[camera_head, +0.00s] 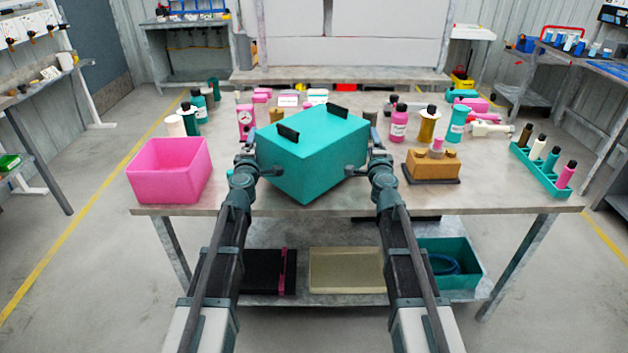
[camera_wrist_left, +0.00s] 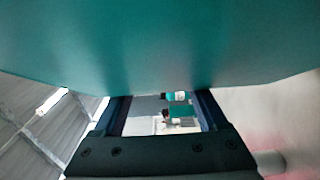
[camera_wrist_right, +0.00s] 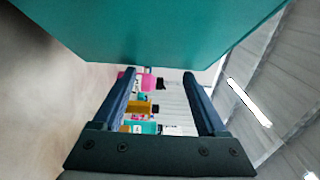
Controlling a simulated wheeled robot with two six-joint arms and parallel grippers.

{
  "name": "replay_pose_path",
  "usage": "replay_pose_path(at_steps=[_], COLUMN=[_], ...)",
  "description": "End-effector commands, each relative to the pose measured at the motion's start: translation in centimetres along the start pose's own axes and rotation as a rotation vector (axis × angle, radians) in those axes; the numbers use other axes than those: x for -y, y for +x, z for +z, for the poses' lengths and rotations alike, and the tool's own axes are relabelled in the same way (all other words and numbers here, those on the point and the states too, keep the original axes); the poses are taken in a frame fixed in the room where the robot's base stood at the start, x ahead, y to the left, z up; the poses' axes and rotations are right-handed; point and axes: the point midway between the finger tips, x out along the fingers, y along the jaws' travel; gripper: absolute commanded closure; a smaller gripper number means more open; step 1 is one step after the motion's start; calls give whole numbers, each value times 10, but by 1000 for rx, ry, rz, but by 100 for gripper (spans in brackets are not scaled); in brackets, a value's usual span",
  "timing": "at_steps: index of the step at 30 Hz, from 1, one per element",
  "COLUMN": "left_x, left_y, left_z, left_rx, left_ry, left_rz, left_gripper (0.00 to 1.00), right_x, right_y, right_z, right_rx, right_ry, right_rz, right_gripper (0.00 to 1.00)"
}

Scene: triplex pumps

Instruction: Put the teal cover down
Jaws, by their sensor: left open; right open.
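The teal cover (camera_head: 313,155) is a large box with two black handles on top, in the middle of the head view near the table's front edge. It is turned cornerwise, and I cannot tell whether its underside touches the table. My left gripper (camera_head: 252,162) is at its left side and my right gripper (camera_head: 374,160) at its right side. In the left wrist view the cover (camera_wrist_left: 160,45) fills the top, beyond the open left fingers (camera_wrist_left: 160,100). In the right wrist view the cover (camera_wrist_right: 150,30) passes close above the open right fingers (camera_wrist_right: 160,75). Contact is unclear.
A pink bin (camera_head: 168,172) stands on the table (camera_head: 490,195) at left. A brown block (camera_head: 432,166) and a teal rack of bottles (camera_head: 545,170) stand at right. Several bottles stand behind. The cover hides the table's middle. Trays lie on the lower shelf.

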Motion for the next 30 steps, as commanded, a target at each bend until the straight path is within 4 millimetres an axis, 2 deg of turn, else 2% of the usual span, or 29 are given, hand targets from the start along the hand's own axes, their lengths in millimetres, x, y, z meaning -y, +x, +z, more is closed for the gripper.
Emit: replay_pose_path(at_steps=[1,13,14,20,27,30], left_x=[6,28,25,24,24,24], left_y=[1,1,1,1,0,0], left_z=[14,14,14,8,-9,-11], left_rx=[29,29,29,29,25,23], left_ry=[3,3,3,4,1,1], left_rz=[0,0,0,0,-2,-2], left_gripper=[25,25,25,25,25,9], right_x=[-6,-28,-25,-24,-24,-24], right_y=[-1,-1,-1,-1,-1,-1], right_z=[16,16,16,10,-7,-9], right_rx=[35,35,35,34,31,29], right_ry=[2,2,2,1,0,0], right_rz=[0,0,0,0,1,1], right_gripper=[25,25,25,25,25,25])
